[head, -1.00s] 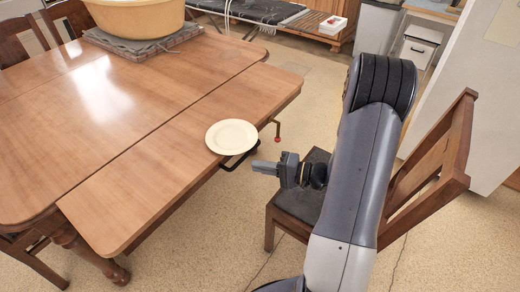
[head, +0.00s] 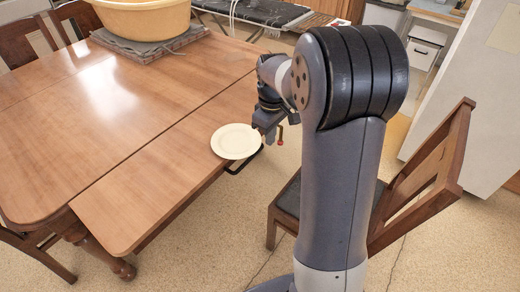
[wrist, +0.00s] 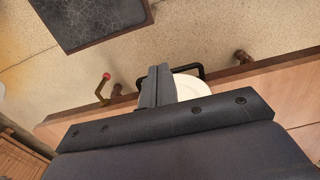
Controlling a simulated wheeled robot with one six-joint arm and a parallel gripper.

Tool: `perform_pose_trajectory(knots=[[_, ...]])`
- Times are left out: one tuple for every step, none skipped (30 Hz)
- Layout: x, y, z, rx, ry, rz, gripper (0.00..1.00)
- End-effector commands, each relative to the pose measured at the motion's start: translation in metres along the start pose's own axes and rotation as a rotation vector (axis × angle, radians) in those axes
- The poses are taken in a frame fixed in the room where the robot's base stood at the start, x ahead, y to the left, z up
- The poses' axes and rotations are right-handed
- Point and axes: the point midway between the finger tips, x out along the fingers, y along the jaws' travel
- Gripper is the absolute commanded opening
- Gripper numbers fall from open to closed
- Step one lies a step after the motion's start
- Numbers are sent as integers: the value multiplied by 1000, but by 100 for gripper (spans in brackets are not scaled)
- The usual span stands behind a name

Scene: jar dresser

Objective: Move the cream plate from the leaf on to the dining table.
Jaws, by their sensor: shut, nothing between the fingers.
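The cream plate (head: 236,141) lies flat on the leaf (head: 150,195), at its outer edge. The leaf is the long side panel along the near right side of the dining table (head: 95,95). My gripper (head: 264,135) is beside the right rim of the plate, its fingers shut and empty. In the wrist view my shut fingers (wrist: 157,86) are close beside the plate (wrist: 192,88), and my gripper body hides much of the plate. I cannot tell whether the fingers touch the rim.
A black bracket (head: 243,162) and a red-knobbed lever (head: 280,136) stick out under the leaf's edge. A wooden chair (head: 425,185) stands at the right. A large yellow tub (head: 145,18) sits on a grey cloth at the table's back. The table's middle is clear.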

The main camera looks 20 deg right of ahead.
Motion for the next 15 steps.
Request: perform_pose_trajectory(knots=[[0,1,-1,-4,-2,12,0],[1,2,-1,-6,-3,15,0],[4,2,-1,-6,-3,16,0],[8,2,-1,-6,-4,15,0],[12,2,0,-5,-6,14,0],[18,2,0,-5,-6,13,0],[24,2,0,-5,-6,12,0],[29,2,0,-5,-6,12,0],[38,2,0,-5,-6,11,0],[45,2,0,-5,-7,10,0],[52,2,0,-5,-7,10,0],[60,2,0,-5,-7,10,0],[67,2,0,-5,-7,9,0],[74,2,0,-5,-7,9,0],[82,2,1,-5,-7,9,0]])
